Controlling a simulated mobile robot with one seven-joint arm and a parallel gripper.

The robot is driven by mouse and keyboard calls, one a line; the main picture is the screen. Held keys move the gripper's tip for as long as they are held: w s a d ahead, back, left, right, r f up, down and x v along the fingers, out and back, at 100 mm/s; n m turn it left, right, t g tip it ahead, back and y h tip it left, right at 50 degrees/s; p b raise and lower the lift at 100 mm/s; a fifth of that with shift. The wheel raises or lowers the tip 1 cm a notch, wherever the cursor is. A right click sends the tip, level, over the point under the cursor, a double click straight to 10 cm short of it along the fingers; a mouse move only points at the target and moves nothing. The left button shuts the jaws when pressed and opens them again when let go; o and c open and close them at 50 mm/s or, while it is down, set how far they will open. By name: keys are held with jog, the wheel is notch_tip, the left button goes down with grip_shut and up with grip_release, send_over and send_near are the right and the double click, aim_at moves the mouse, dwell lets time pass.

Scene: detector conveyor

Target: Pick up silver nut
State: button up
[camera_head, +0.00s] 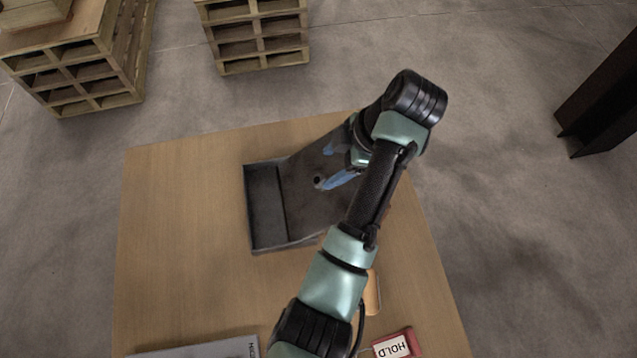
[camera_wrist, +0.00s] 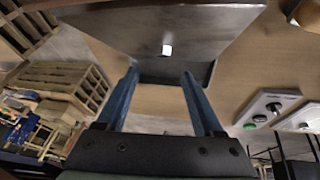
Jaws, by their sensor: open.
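The silver nut (camera_wrist: 167,50) shows in the wrist view as a small bright piece on a dark, smooth sloping plate (camera_wrist: 205,22). My gripper (camera_wrist: 160,72) is open, its two blue fingers apart with nothing between them. In the picture the nut lies just beyond the fingertips, between their lines. In the head view my gripper (camera_head: 325,168) is over the dark plate (camera_head: 300,205) on the table. A small dark spot sits by one fingertip there; I cannot tell if it is the nut.
A shallow dark tray (camera_head: 265,205) adjoins the plate's left side on the wooden table (camera_head: 170,230). A red HOLD box (camera_head: 395,345) and a grey panel (camera_head: 205,349) are at the near edge. Pallets (camera_head: 258,35) stand beyond. The table's left side is clear.

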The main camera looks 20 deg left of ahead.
aim_at(315, 181)
jog(key=shift+p+x, duration=0.75)
jog(key=shift+x, duration=0.85)
jog(key=p+x, duration=0.1)
jog(key=x, duration=0.3)
jog(key=shift+s+f, duration=0.1)
jog(key=shift+f, duration=0.15)
grip_shut()
